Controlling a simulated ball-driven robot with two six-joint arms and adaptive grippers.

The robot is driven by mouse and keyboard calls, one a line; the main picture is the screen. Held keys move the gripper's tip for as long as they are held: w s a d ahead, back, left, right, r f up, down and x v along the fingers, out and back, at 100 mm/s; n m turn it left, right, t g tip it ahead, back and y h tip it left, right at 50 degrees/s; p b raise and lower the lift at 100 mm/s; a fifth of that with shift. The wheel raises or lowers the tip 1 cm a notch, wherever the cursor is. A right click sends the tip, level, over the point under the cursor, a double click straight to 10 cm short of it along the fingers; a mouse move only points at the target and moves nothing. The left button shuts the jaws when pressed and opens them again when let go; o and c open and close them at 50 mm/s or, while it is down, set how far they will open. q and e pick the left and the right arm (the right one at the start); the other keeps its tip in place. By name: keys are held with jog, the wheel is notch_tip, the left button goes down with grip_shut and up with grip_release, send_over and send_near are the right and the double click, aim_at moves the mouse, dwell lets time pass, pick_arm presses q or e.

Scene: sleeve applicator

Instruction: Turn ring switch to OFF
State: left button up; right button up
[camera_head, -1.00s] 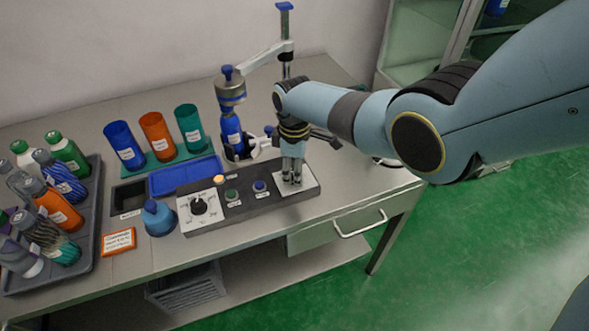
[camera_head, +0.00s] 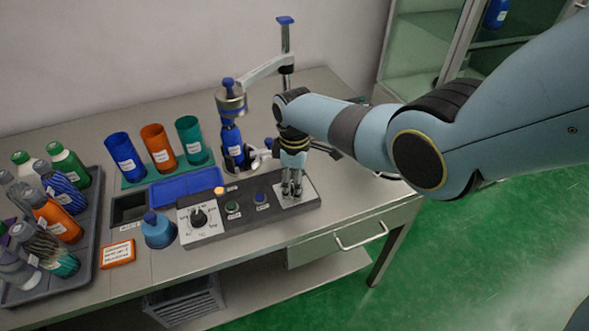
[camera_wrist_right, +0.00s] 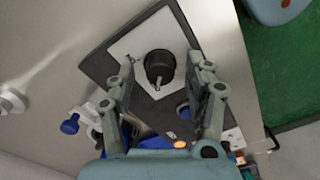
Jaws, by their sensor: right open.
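The control panel (camera_head: 243,213) is a dark box on the table with a white plate at each end. The right-end white plate (camera_head: 308,190) is under my right gripper (camera_head: 291,190). In the right wrist view, a round black knob with a pointer, seemingly the ring switch (camera_wrist_right: 160,68), sits on that plate. My right gripper (camera_wrist_right: 164,78) is open there, with one finger on each side of the knob in the picture. Whether the fingers touch it is unclear. In the head view the gripper hides the knob. My left gripper is not in view.
The panel also has a black dial (camera_head: 198,217), a green button (camera_head: 232,207) and a blue button (camera_head: 260,197). A sleeve-applicator stand (camera_head: 232,100) rises behind it. A blue squat bottle (camera_head: 157,229) and a bottle tray (camera_head: 88,245) are at left.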

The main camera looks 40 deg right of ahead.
notch_tip(320, 180, up, 12)
jog(key=shift+f, duration=0.2)
dwell(0.6)
jog(key=s+a+r+m+t, duration=0.1)
jog(key=s+r+m, duration=0.2)
jog(key=s, duration=0.6)
jog(key=s+a+r+m+t+h, duration=0.1)
jog(key=s+r+m, duration=0.1)
jog(key=s, duration=0.7)
jog(key=s+a+r+m+t, duration=0.1)
jog(key=s+r+m+t, duration=0.15)
jog(key=s, duration=0.55)
notch_tip(320, 180, down, 34)
jog(key=s+d+g+b, duration=0.2)
jog(key=b, duration=0.8)
jog(key=s+f+b, duration=0.5)
jog(key=s+f, duration=0.4)
jog(key=f, duration=0.4)
jog(key=s+d+f+m+g+b, duration=0.1)
jog(key=s+f+b, duration=0.3)
jog(key=s+f, duration=0.6)
notch_tip(320, 180, down, 4)
jog(key=shift+d+f+b, duration=0.1)
jog(key=shift+d+b, duration=0.05)
jog(key=shift+b, duration=0.2)
